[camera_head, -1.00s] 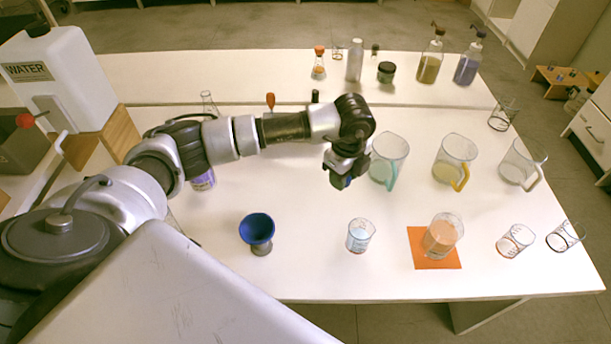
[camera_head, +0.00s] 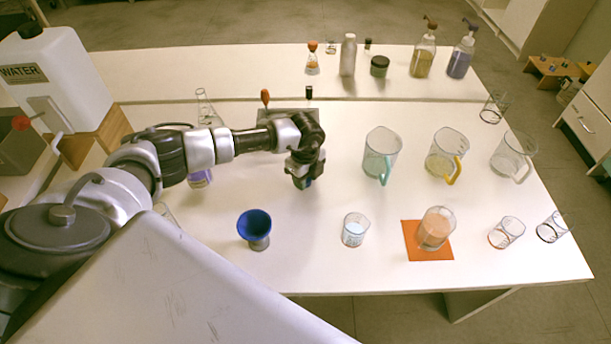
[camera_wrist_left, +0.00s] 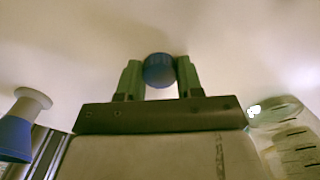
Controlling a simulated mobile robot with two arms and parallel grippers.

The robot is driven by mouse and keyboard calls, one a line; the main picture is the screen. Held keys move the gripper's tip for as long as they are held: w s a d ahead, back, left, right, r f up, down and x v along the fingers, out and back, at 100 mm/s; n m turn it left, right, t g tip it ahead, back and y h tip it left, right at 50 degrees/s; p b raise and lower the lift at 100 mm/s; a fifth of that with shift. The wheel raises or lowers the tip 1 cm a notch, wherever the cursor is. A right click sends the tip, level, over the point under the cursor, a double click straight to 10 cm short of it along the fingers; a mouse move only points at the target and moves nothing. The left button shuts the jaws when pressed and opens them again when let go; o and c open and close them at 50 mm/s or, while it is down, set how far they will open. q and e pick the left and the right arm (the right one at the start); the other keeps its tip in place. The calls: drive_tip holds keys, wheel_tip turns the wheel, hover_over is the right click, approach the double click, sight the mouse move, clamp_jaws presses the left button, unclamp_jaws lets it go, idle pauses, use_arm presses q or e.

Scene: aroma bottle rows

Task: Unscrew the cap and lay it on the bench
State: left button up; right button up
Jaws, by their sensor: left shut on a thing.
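A blue cap (camera_wrist_left: 159,70) sits between the two green fingers of my left gripper (camera_wrist_left: 158,78) in the left wrist view, and the gripper is shut on it. In the head view my left gripper (camera_head: 302,182) points down over the clear middle of the white bench (camera_head: 310,220). Whether the cap touches the bench I cannot tell. A bottle with a purple label (camera_head: 200,178) stands partly hidden behind my left arm; its top is hidden. My right gripper is not in view.
A small beaker with pale blue liquid (camera_head: 355,230) and a beaker on an orange mat (camera_head: 412,250) stand to the right. A teal-handled jug (camera_head: 381,150) is right of the gripper.

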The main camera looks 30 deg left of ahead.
use_arm(q)
drive_tip(key=o, duration=0.6)
drive_tip(key=shift+f, duration=0.15)
drive_tip(key=shift+c, duration=0.2)
drive_tip(key=o, duration=0.4)
drive_tip(key=shift+o, duration=0.2)
drive_tip(key=shift+r, duration=0.3)
wheel_tip(320, 180, up, 12)
drive_tip(key=b, duration=0.1)
drive_tip(key=shift+f, duration=0.15)
